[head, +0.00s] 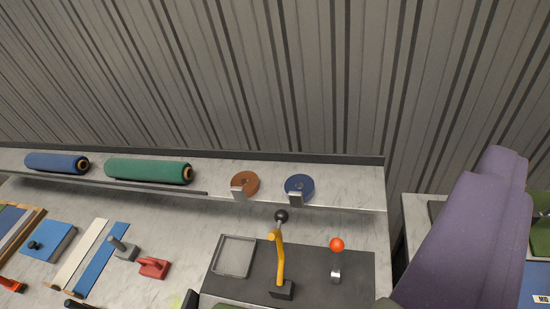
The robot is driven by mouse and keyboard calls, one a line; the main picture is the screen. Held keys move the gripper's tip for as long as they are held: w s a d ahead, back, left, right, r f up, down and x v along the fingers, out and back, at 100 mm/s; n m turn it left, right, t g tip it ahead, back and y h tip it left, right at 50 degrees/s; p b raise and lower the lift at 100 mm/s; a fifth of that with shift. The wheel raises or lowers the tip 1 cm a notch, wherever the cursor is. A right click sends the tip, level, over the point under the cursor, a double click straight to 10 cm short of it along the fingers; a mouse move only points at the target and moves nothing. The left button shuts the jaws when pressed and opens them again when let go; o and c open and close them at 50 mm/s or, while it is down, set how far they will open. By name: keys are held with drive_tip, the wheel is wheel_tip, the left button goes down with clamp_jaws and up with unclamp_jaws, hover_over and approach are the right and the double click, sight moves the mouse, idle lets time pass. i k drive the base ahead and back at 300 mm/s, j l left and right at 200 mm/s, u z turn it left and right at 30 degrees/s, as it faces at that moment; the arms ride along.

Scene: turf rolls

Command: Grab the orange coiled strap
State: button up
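The orange coiled strap (245,184) shows as a brownish-orange flat coil with a dark hole in its middle. It is on the raised marble shelf along the back wall, near the middle of the head view. A small grey clip or holder stands in front of it and hides part of its lower left side. A similar blue coil (299,185) sits to its right with a like holder. My gripper is not in view.
A blue roll (56,163) and a green roll (148,171) lie left on the shelf (345,190). Below, a yellow lever (279,262), an orange-red ball (337,244) and a shallow grey tray (234,239) are on a dark panel. Strips and blocks lie lower left.

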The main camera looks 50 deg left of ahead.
sight(245, 184)
drive_tip(key=u, duration=1.35)
drive_tip(key=i+j+z, duration=0.1)
drive_tip(key=j+z, duration=0.55)
drive_tip(key=i, duration=0.05)
